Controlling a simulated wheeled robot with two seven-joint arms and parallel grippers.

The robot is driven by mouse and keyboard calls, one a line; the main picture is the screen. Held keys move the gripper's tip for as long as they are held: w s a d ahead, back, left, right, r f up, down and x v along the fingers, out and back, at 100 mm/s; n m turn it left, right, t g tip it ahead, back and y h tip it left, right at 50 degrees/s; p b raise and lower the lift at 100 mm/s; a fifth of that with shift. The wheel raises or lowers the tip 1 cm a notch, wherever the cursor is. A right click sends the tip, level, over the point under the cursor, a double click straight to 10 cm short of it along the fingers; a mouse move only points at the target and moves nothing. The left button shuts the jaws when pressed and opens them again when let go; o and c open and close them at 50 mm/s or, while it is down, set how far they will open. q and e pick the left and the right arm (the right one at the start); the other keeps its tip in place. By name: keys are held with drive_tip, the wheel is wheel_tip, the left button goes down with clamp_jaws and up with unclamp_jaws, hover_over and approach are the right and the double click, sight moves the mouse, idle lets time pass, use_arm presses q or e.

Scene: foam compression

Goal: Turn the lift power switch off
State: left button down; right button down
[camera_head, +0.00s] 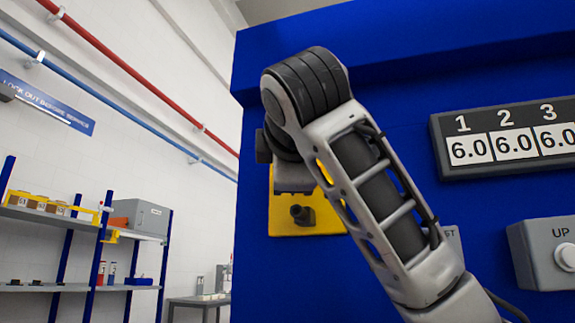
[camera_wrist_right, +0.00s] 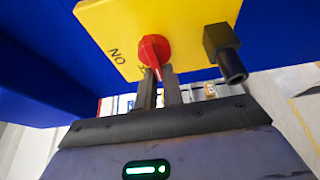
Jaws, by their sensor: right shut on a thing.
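The power switch is a red rotary handle (camera_wrist_right: 153,50) on a yellow plate (camera_wrist_right: 112,18). My right gripper (camera_wrist_right: 158,86) is shut on the handle's narrow end, one dark finger on each side. The handle points down towards the gripper in the wrist view. A label beside it looks like an upside-down ON; a second label is mostly hidden. In the head view my right arm covers the switch and the fingertips, and only part of the yellow plate (camera_head: 330,222) shows. My left gripper is not in view.
A black block with a peg (camera_wrist_right: 222,48) sticks out beside the handle. The blue machine panel (camera_head: 400,75) carries a number display (camera_head: 505,138) and a grey UP button box (camera_head: 548,253). Shelves (camera_head: 75,238) stand far left.

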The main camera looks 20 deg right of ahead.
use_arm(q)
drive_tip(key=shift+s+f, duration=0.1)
use_arm(e)
drive_tip(key=shift+d, duration=0.2)
drive_tip(key=c, duration=1.5)
unclamp_jaws()
drive_tip(key=shift+d, duration=0.1)
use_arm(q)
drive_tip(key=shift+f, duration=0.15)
